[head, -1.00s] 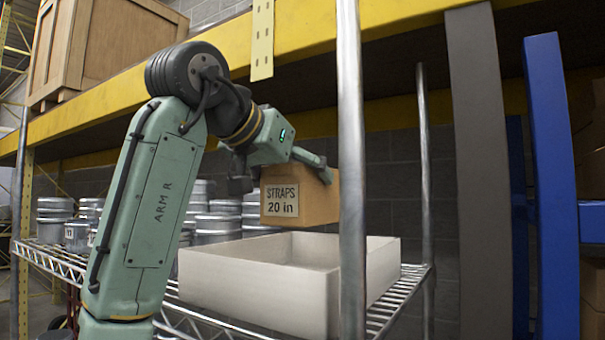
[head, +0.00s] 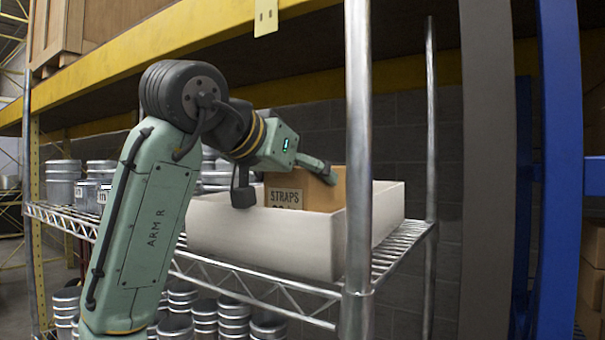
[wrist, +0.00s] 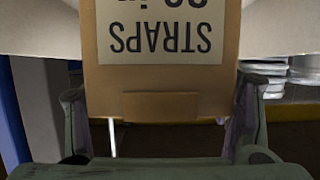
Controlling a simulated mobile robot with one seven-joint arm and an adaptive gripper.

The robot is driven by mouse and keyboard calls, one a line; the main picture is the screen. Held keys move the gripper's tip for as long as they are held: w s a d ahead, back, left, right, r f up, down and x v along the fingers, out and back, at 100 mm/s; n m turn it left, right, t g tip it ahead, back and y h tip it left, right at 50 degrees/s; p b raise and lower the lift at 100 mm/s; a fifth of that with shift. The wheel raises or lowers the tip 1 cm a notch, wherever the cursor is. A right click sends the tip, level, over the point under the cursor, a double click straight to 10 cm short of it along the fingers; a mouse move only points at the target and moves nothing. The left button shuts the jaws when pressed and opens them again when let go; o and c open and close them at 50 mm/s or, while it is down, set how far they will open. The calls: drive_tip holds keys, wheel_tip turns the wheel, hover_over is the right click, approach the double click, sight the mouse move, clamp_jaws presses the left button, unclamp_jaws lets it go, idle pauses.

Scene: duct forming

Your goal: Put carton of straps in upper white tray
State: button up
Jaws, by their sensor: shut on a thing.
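The carton of straps (head: 327,192) is a brown box with a white STRAPS label. In the head view its lower part is hidden behind the front wall of the white tray (head: 262,238), so it is at least partly inside the tray. I cannot tell whether it touches the tray floor. My gripper (head: 285,172) is shut on the carton near its top. In the wrist view the carton (wrist: 162,75) fills the middle, its label upside down, between the two fingers of my gripper (wrist: 160,125).
The tray stands on a wire shelf (head: 270,283). A metal post (head: 358,150) rises in front of the tray's right part. A yellow beam (head: 200,52) runs above. Several metal cans (head: 63,180) stand left on the shelf, and more (head: 205,318) below.

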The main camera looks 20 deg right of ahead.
drive_tip(key=shift+s+d+f, duration=0.1)
drive_tip(key=shift+f, duration=0.8)
drive_tip(key=o, duration=1.6)
drive_tip(key=shift+d+f+b, duration=0.1)
drive_tip(key=shift+d+b, duration=0.05)
drive_tip(key=shift+b, duration=0.15)
drive_tip(key=v, duration=0.8)
drive_tip(key=r+v, duration=0.1)
drive_tip(key=v, duration=0.4)
drive_tip(key=shift+d+r, duration=0.1)
drive_tip(key=shift+d, duration=0.05)
